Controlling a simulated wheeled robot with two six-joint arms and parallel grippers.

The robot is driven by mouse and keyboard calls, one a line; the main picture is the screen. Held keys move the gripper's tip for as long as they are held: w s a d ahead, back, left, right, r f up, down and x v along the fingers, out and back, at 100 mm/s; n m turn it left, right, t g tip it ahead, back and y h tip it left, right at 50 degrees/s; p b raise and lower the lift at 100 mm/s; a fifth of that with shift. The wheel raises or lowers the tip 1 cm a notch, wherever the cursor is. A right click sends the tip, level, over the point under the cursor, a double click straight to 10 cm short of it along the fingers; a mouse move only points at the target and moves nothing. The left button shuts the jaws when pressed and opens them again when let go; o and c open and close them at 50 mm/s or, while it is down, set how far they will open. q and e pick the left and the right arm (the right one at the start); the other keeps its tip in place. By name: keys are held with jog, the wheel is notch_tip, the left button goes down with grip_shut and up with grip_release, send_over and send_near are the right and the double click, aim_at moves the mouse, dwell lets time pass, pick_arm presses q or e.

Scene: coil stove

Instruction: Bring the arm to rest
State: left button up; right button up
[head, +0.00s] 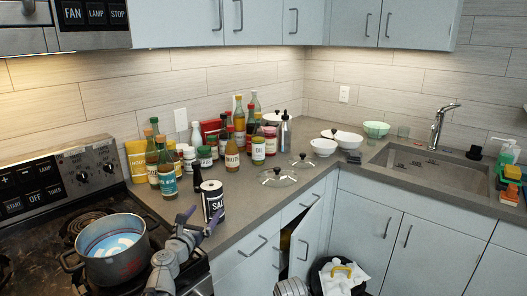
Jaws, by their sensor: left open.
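My left gripper (205,218) is over the front edge of the counter, just right of the stove. Its two fingers are spread apart, with nothing seen between them. A dark can labelled SALT (213,205) stands upright on the counter just behind the fingers; I cannot tell whether they touch it. My left arm (168,272) comes up from the bottom of the picture, beside a grey pot (113,262) on the stove. The pot holds something blue and white.
Several bottles and jars (232,150) crowd the counter behind the salt can. Glass lids (279,177) and white bowls (323,147) lie to the right. A cabinet door (302,243) below stands ajar. A sink (430,165) is at the right.

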pick_arm(q)
jog(key=w, duration=0.3)
jog(key=w+d, duration=0.1)
jog(key=w, duration=0.5)
jog(key=shift+d, duration=0.35)
jog(key=shift+w, duration=0.45)
jog(key=shift+d+f, duration=0.1)
jog(key=shift+f, duration=0.15)
jog(key=shift+r, duration=0.25)
jog(key=shift+s, duration=0.1)
jog(key=shift+f, duration=0.1)
